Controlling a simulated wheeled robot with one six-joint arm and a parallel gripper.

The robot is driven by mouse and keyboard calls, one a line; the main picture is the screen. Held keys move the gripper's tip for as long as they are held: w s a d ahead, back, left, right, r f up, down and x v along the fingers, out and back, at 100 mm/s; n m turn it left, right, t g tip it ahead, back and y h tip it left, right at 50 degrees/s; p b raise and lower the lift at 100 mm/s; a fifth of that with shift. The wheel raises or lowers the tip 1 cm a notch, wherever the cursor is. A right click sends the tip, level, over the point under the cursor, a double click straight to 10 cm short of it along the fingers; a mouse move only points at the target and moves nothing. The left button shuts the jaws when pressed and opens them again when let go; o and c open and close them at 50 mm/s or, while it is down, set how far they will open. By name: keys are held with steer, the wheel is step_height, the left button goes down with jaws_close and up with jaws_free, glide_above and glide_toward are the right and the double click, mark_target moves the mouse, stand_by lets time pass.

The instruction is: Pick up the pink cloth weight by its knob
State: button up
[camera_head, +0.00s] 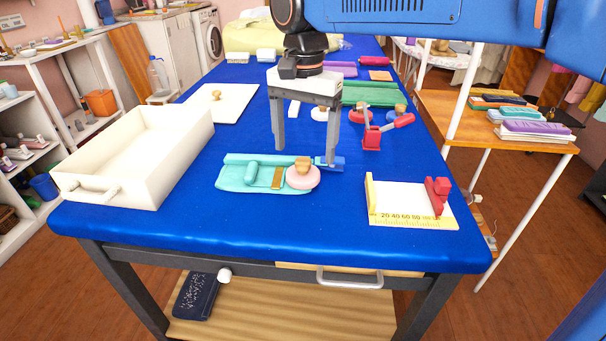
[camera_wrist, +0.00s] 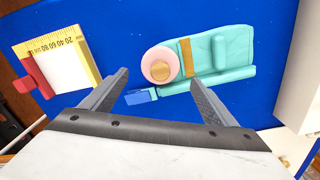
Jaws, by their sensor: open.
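The pink cloth weight (camera_head: 303,180) is a round disc with a tan wooden knob (camera_head: 303,164). It sits at the right end of a folded teal gown piece (camera_head: 235,178) on the blue table. In the wrist view the pink weight (camera_wrist: 150,57) and its knob (camera_wrist: 161,72) show just beyond the fingertips, between their lines. My gripper (camera_head: 305,157) is open and empty, pointing down near the weight. It also shows in the wrist view (camera_wrist: 159,77). I see no finger touching the knob. The exact fingertip height is unclear.
A small blue block (camera_head: 338,163) lies close to the right finger. A red clamp-like stand (camera_head: 372,137) is behind right, and a ruler board with red block (camera_head: 405,205) is front right. A cream box (camera_head: 150,165) stands left. The front table strip (camera_head: 260,230) is clear.

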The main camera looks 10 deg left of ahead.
mark_target(303, 160)
steer(key=shift+s+a+f, duration=0.1)
steer(key=shift+s+f, duration=0.1)
steer(key=shift+f, duration=1.15)
steer(key=shift+s+f, duration=0.15)
steer(key=shift+f, duration=1.2)
steer(key=c, duration=1.6)
